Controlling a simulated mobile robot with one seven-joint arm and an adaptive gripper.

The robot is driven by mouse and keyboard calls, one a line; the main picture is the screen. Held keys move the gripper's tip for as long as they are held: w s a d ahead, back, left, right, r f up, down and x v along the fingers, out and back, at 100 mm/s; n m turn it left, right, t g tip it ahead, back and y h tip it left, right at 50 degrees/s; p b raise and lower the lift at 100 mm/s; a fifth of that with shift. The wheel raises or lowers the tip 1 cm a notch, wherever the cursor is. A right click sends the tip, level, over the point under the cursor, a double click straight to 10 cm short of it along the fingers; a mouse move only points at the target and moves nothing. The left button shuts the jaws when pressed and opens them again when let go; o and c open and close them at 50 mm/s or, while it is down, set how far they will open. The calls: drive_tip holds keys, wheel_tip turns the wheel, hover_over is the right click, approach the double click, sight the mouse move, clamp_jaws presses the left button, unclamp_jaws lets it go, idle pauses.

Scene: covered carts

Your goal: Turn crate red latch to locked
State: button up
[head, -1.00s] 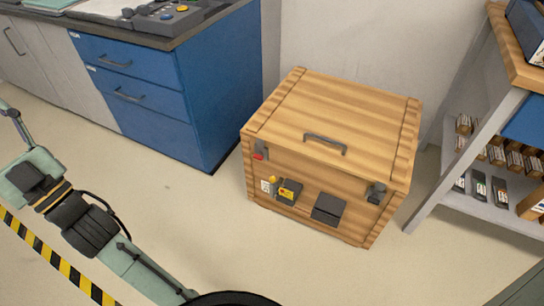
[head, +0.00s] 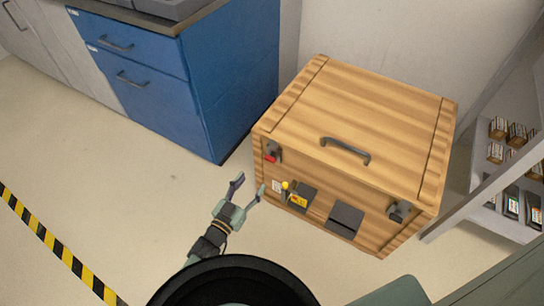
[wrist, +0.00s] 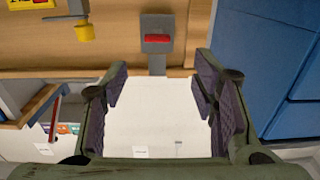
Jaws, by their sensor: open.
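The wooden crate (head: 350,120) stands on the floor with a dark handle on its lid. Its red latch (head: 270,158) sits at the upper left of the front face. In the wrist view the red latch (wrist: 157,38) shows on a grey plate at the top middle, beyond my fingers. My gripper (head: 249,188) is in front of the crate's left front edge, below and left of the latch, apart from it. In the wrist view the fingers (wrist: 165,95) are spread with nothing between them.
A yellow knob (head: 286,185) with a yellow label and a dark box (head: 344,219) are on the crate front. A second grey latch (head: 399,211) is at the right. Blue drawers (head: 160,75) stand left, a shelf (head: 510,190) right. The floor at left is clear.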

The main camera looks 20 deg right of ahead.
sight(269, 161)
drive_tip(key=x, duration=0.7)
drive_tip(key=p+x, duration=0.1)
drive_tip(key=x, duration=0.2)
drive_tip(key=shift+w+d+f, duration=0.15)
drive_tip(key=shift+d+f, duration=0.15)
drive_tip(key=shift+d, duration=0.1)
drive_tip(key=shift+c, duration=0.3)
drive_tip(key=c, duration=1.1)
